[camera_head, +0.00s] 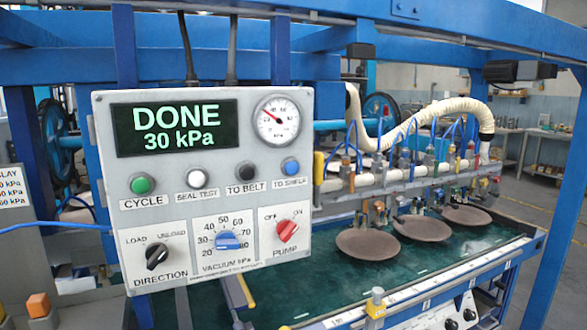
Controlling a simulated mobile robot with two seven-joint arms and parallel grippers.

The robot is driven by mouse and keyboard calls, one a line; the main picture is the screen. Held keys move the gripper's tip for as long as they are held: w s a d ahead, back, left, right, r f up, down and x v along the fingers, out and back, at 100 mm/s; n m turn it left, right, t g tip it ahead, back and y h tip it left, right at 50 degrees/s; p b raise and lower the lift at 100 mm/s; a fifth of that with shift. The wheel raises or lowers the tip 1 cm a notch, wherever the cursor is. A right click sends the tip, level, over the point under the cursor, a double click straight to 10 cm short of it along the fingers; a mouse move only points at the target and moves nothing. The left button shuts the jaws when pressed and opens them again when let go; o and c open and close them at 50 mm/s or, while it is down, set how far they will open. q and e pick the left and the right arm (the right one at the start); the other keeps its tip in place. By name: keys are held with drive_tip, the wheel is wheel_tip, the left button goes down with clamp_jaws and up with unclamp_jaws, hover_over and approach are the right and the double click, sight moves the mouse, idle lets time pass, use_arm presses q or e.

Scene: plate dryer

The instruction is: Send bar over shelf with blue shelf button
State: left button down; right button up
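The blue shelf button (290,166) is at the right end of the button row on the grey control panel (205,272), above a label reading "TO SHELF". Nothing touches it. The bar (400,176), a pale horizontal pipe with fittings and blue hoses, is right of the panel, above the green belt (300,290). Several brown plates are below it, among them a near one (368,244), a middle one (422,229) and a far one (467,216). I cannot tell whether they rest on the belt. The shelf is not clearly visible. Neither gripper is in view.
The display (175,128) reads "DONE 30 kPa". The black belt button (245,170), white seal test button (195,178) and green cycle button (142,185) share the row. The red pump knob (287,231) points towards ON. Blue frame beams surround the panel; space before it looks clear.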

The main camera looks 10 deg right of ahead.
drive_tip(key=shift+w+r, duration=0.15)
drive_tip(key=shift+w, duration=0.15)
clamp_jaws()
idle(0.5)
